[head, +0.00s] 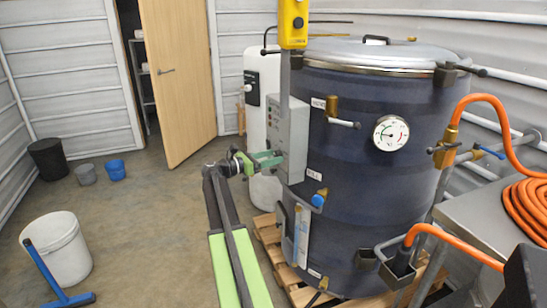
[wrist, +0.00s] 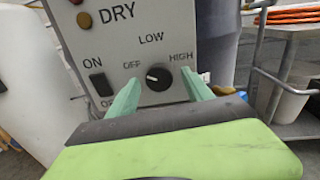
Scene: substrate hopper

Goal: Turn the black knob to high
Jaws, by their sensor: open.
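The black knob (wrist: 158,77) is on the grey control panel (wrist: 170,22) in the wrist view, with OFF at its upper left, LOW above and HIGH at its upper right. A small white mark shows on the knob's left side, towards the OFF side; its exact setting is hard to tell. My gripper (wrist: 160,79) is open, its green fingers to the left and right of the knob in the picture, with gaps between them and it. In the head view my gripper (head: 279,158) is at the face of the control box (head: 292,128); the knob is not visible there.
A black ON switch (wrist: 98,84) is left of the knob. The large dark tank (head: 350,190) with a dial gauge (head: 391,133) stands behind and right of the box. A white bucket (head: 57,250) and blue squeegee (head: 48,277) are on the floor at left. The middle floor is clear.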

